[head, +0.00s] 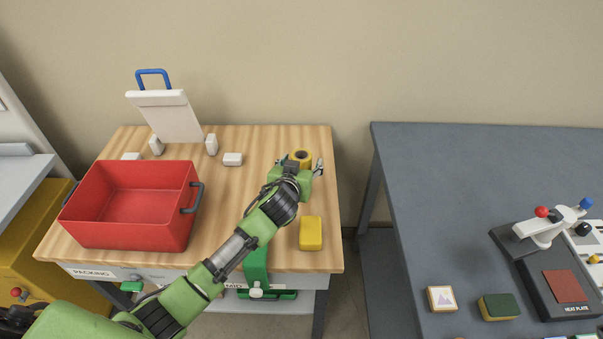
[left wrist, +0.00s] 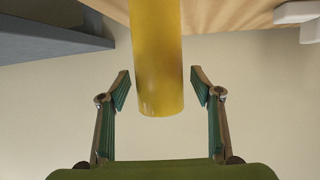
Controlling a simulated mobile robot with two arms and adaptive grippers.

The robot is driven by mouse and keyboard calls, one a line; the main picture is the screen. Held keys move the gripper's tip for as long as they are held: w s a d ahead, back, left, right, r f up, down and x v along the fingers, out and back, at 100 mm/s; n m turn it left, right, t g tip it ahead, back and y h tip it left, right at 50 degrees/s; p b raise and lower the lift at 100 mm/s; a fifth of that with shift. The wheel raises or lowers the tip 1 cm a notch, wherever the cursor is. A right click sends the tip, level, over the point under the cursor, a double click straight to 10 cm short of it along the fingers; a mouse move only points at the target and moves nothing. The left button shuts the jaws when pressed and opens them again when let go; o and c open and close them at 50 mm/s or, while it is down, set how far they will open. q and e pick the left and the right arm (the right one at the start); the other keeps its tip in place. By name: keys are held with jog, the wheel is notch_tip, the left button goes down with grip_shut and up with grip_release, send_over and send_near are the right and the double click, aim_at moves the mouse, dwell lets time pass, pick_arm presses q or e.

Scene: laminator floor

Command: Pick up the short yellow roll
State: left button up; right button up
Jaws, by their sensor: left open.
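The short yellow roll (head: 302,156) stands near the back right of the wooden table in the head view, partly hidden by my gripper. In the left wrist view a yellow cylinder (left wrist: 158,60) reaches down from the top, between and slightly beyond my fingertips. My left gripper (head: 299,168) is open, with one finger on each side of the roll. In the left wrist view the left gripper (left wrist: 160,90) shows a gap between each finger and the cylinder. My right gripper is not in view.
A red bin (head: 135,233) stands on the left of the wooden table (head: 225,195). A yellow block (head: 311,233) lies near the front right. Small white blocks (head: 233,159) and a white stand (head: 170,118) are at the back. A grey table (head: 450,180) stands to the right.

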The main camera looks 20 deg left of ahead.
pick_arm(q)
jog(key=c, duration=1.5)
jog(key=shift+o, duration=0.2)
jog(key=shift+r, duration=0.1)
